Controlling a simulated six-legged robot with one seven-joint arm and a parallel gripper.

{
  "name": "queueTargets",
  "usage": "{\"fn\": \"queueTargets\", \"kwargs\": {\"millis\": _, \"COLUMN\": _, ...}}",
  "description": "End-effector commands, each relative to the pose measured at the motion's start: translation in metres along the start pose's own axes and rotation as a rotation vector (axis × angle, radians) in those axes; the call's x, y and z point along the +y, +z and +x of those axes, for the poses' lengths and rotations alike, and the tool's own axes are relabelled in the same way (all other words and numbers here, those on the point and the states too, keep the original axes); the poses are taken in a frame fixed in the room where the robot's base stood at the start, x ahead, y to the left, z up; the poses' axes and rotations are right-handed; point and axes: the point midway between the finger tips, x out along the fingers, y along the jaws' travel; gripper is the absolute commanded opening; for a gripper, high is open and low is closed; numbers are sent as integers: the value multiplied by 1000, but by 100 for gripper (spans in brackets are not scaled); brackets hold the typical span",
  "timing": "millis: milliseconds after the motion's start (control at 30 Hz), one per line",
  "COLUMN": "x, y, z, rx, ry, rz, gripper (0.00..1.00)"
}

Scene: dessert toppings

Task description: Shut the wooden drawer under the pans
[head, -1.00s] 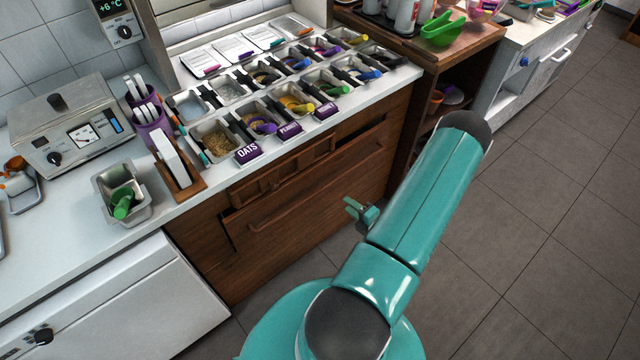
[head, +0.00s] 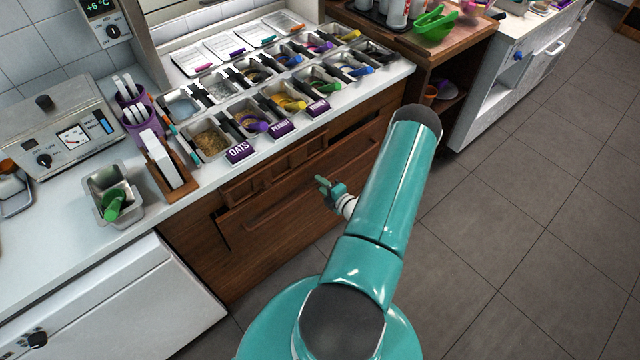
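The wooden drawer (head: 300,205) is in the brown cabinet front below the counter with the pans (head: 262,110). Its front stands out a little from the cabinet, with dark gaps at its left end and along its upper right. A long wooden handle runs across it. My gripper (head: 322,187) is in front of the drawer's middle, partly behind my teal arm. Its small teal fingers point toward the drawer front. They seem empty, but they are too small to tell whether they are open or shut. I cannot tell whether they touch the drawer.
A white fridge unit (head: 120,300) stands to the left, and a wooden shelf unit (head: 450,90) to the right. A metal pan with a green scoop (head: 112,204) sits on the counter. The grey tiled floor (head: 520,230) at right is clear.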

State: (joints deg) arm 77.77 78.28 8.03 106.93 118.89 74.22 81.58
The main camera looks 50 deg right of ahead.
Motion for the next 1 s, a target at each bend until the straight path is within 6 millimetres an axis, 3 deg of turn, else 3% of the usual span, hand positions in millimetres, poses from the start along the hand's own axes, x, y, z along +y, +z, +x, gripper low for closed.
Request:
{"fn": "queueTargets", "kwargs": {"millis": 133, "x": 0, "y": 0, "z": 12, "rx": 1, "ry": -1, "rz": 0, "gripper": 34}}
{"fn": "queueTargets", "kwargs": {"millis": 400, "x": 0, "y": 0, "z": 13, "rx": 0, "ry": -1, "rz": 0, "gripper": 34}}
{"fn": "queueTargets", "kwargs": {"millis": 600, "x": 0, "y": 0, "z": 13, "rx": 0, "ry": -1, "rz": 0, "gripper": 0}}
{"fn": "queueTargets", "kwargs": {"millis": 833, "x": 1, "y": 0, "z": 16, "rx": 1, "ry": 1, "rz": -1, "gripper": 0}}
{"fn": "queueTargets", "kwargs": {"millis": 1000, "x": 6, "y": 1, "z": 41, "rx": 1, "ry": 3, "rz": -2, "gripper": 0}}
